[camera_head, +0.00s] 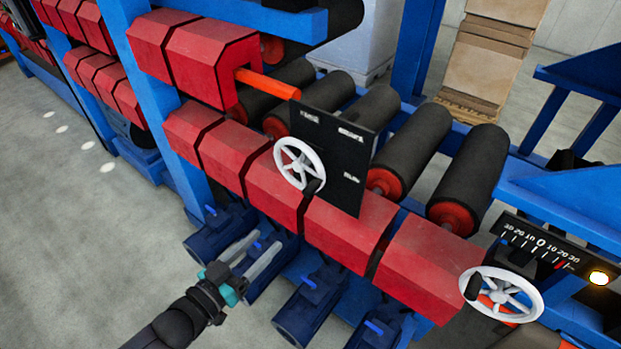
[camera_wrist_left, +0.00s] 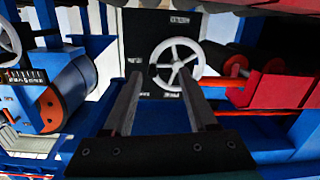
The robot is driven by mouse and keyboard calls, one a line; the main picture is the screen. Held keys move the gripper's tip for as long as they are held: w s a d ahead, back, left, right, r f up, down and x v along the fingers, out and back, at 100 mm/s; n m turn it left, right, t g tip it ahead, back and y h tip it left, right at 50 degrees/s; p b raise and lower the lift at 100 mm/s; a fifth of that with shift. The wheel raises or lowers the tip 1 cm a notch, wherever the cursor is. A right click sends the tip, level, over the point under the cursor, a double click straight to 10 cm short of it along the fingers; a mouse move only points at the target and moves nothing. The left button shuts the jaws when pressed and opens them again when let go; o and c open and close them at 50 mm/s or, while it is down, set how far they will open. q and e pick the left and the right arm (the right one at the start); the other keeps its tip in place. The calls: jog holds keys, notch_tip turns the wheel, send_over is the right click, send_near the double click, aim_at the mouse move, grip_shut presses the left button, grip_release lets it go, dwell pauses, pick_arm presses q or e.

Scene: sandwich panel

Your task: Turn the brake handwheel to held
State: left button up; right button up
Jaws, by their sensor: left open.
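A white spoked handwheel (camera_head: 300,164) with a dark knob at its lower right is mounted on an upright black plate (camera_head: 345,150) with several small white labels, too small to read. In the left wrist view the same wheel (camera_wrist_left: 178,62) is ahead, near the fingertips in the picture. A second white handwheel (camera_head: 501,294) with a dark knob sits at the lower right, below a numbered scale. My left gripper (camera_head: 266,243) is open and empty, below the plate's wheel and apart from it. My right gripper is out of view.
Red guard blocks (camera_head: 337,228) line the machine's front, with dark rollers (camera_head: 410,150) behind. Blue motors (camera_head: 312,305) stick out low near my left gripper. The numbered scale (camera_head: 540,243) has a lit lamp (camera_head: 599,278) beside it. Open floor (camera_head: 75,240) lies at left.

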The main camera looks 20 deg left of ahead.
aim_at(305, 194)
pick_arm(q)
jog(key=shift+t+h, duration=0.4)
jog(key=shift+h, duration=0.1)
jog(key=w+d+r, duration=0.1)
jog(key=w+d, duration=0.1)
jog(key=w, duration=0.2)
jog(key=w+d+r, duration=0.1)
jog(key=w+d, duration=0.1)
jog(key=w, duration=0.3)
jog(key=w+d+r+p, duration=0.1)
jog(key=w+d+r, duration=0.1)
jog(key=w, duration=0.3)
jog(key=shift+w+d, duration=0.1)
jog(key=shift+w, duration=0.15)
grip_shut()
dwell(0.8)
